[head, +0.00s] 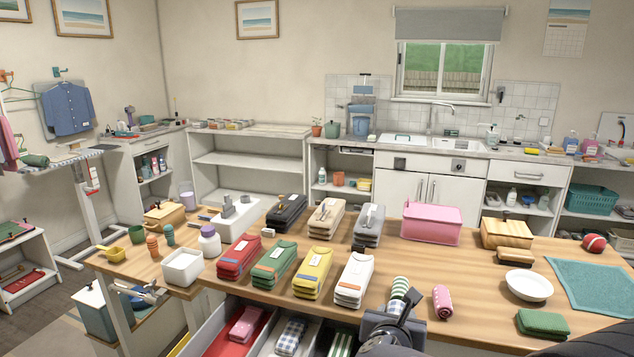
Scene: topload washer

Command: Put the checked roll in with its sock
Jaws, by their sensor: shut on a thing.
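My gripper (399,316) is at the bottom centre, over the front edge of the wooden table. It is shut on a small checked roll (396,307), which is partly hidden by the dark jaws. A green-and-white striped roll (400,287) shows just behind it. An open drawer (214,338) below the table front has compartments with folded socks. A pink sock (245,324) lies in the red-lined one, a blue-and-white checked sock (290,337) in the middle one, and a green-and-white striped sock (341,345) on the right. The drawer's front is cut off.
A pink roll (442,301) lies right of my gripper. A white bundle (354,280) stands left of it, beside yellow, green and red bundles. A white bowl (529,285) and green cloth (542,323) are at right. A white tub (183,267) is at left.

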